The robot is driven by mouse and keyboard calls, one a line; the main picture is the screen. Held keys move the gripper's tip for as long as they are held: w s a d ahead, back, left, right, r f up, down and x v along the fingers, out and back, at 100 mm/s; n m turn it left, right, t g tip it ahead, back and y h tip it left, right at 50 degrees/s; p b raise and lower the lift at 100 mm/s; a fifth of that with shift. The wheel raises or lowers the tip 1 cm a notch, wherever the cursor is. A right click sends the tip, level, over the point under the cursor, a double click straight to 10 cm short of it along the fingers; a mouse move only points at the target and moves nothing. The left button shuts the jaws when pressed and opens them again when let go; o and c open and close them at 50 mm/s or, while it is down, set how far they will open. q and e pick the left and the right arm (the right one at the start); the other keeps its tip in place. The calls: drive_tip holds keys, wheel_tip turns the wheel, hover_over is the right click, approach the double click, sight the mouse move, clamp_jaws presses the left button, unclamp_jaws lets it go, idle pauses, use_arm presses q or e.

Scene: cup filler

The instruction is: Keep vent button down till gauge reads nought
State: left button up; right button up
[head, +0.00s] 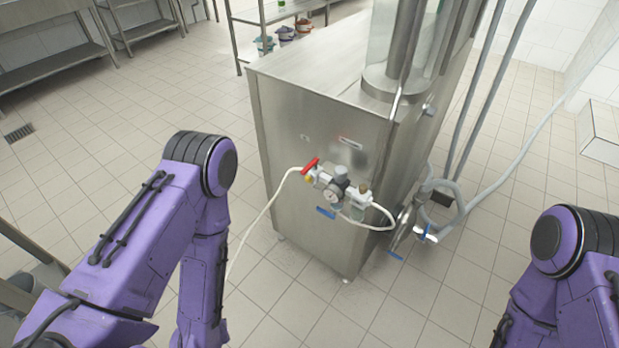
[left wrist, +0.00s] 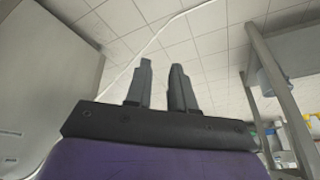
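The filling machine's steel cabinet (head: 285,120) stands in the middle of the head view. An air unit on its front carries a small round gauge (head: 333,196), a red lever (head: 310,164), a grey knob (head: 341,173) and a clear bowl (head: 361,192). The gauge's needle is too small to read. I cannot pick out the vent button. My left gripper (left wrist: 162,66) shows only in the left wrist view, its two fingers apart with nothing between them. It is clear of the air unit. My right gripper is out of view.
A white hose (head: 262,212) runs from the air unit to the floor. A coiled grey hose (head: 455,208) and blue-handled valves stand at the cabinet's right. A shelf rack (head: 262,22) with several small containers stands behind. The tiled floor before the cabinet is clear.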

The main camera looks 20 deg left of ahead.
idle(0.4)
use_arm(q)
clamp_jaws()
idle(1.6)
